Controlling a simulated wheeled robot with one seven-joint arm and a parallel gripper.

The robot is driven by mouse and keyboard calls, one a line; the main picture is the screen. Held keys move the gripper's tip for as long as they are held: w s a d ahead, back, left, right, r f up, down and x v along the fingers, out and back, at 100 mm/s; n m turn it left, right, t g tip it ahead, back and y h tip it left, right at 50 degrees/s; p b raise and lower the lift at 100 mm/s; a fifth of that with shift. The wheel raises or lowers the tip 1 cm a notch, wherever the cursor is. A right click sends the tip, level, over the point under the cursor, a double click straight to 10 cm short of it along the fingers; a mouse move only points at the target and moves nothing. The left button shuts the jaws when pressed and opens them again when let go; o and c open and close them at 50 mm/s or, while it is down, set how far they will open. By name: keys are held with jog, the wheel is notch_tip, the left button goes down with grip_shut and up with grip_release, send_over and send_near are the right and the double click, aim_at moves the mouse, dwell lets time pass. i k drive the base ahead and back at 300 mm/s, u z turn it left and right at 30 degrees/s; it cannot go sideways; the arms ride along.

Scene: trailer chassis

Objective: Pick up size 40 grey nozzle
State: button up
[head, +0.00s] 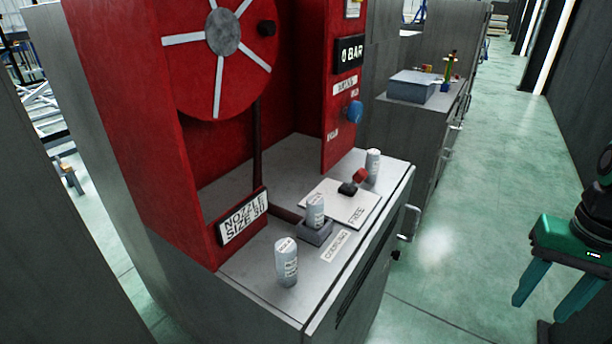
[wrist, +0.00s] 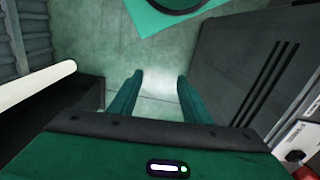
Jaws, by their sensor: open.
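Three grey cylindrical nozzles stand upright on the grey cabinet top in the head view. One nozzle (head: 286,262) stands at the front corner. A second nozzle (head: 316,211) stands in a dark square holder (head: 315,232) by the "coupling" label. A third nozzle (head: 373,166) stands at the back right, behind a red-and-black part. The size marks on the nozzles are too small to read. My gripper (head: 541,300) is open and empty, over the aisle to the right of the cabinet, well apart from the nozzles. In the wrist view its fingers (wrist: 157,92) point at the floor.
A red housing with a wheel (head: 223,32) rises behind the cabinet top. A sign (head: 243,216) reads "Nozzle size 30". A white plate (head: 343,203) carries a lever with a red knob (head: 360,175). A grey box (head: 412,87) sits on a farther cabinet. The green aisle floor is clear.

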aim_at(315, 204)
jog(key=z, duration=1.45)
jog(key=k, duration=1.3)
jog(key=u, duration=0.4)
